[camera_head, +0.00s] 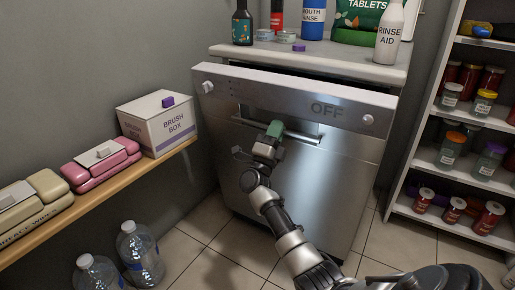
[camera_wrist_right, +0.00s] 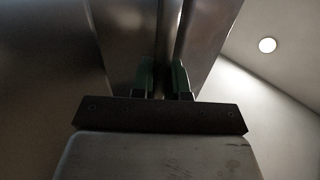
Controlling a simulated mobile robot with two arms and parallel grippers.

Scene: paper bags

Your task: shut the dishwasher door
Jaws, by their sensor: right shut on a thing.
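The dishwasher door (camera_head: 335,175) is a steel front panel with "OFF" on its upper strip. It leans slightly out at the top, with a dark gap between its top edge and the white counter. The door's bar handle (camera_head: 302,137) runs across a recess below the strip. My right gripper (camera_head: 274,131) has green fingers and is at the left part of the handle, shut on it. In the right wrist view the two green fingers (camera_wrist_right: 164,78) stand either side of the metal bar (camera_wrist_right: 168,45). My left gripper is not in view.
A wooden shelf (camera_head: 100,203) on the left holds a brush box (camera_head: 158,124) and wipe packs. Two water bottles (camera_head: 140,250) stand on the floor beneath. A white shelf unit with several jars (camera_head: 450,150) stands right. Bottles, including rinse aid (camera_head: 389,35), stand on the counter (camera_head: 330,66).

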